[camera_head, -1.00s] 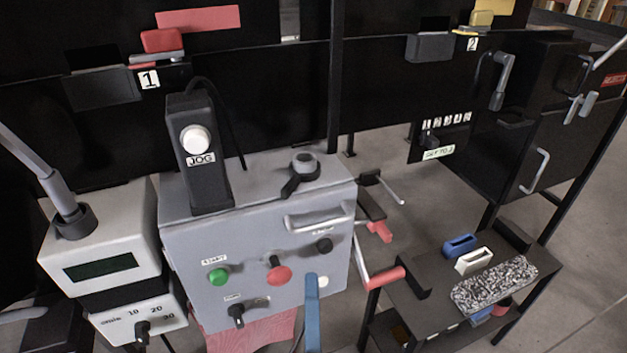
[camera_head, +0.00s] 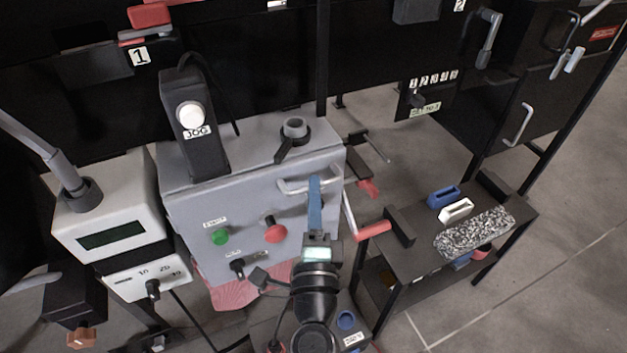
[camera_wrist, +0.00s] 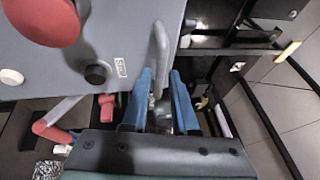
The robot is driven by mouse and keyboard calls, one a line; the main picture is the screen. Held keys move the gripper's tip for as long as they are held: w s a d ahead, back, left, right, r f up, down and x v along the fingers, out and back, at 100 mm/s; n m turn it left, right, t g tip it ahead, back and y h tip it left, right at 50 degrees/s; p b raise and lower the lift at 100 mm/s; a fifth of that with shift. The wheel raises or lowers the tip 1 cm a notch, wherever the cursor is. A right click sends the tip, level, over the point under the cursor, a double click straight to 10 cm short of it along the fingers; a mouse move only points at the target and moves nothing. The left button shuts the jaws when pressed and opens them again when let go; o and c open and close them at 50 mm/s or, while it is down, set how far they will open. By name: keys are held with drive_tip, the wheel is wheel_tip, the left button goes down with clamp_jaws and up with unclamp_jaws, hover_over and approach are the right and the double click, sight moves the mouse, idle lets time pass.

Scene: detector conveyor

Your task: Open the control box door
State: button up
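The control box (camera_head: 185,245) is a grey box with its front door closed. A pale bar handle (camera_head: 290,187) sits at the upper right of its front. My gripper (camera_head: 315,182) is in front of the handle, with its blue fingertips overlapping the handle's right part. In the wrist view, my gripper (camera_wrist: 161,72) has its two blue fingers apart. The grey handle (camera_wrist: 161,50) runs between the fingertips there, with a gap visible. I cannot tell if either finger touches it. My arm hides the lower right of the door.
A green button (camera_head: 221,237), a red button (camera_head: 275,229) and a black knob (camera_head: 238,265) are on the door. The black JOG unit (camera_head: 190,150) stands on top. A red-handled crank (camera_head: 372,230) and a dark side table (camera_head: 415,253) are close on the right.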

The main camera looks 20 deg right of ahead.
drive_tip(key=shift+x, duration=0.95)
clamp_jaws()
drive_tip(key=shift+a, duration=0.1)
idle(0.7)
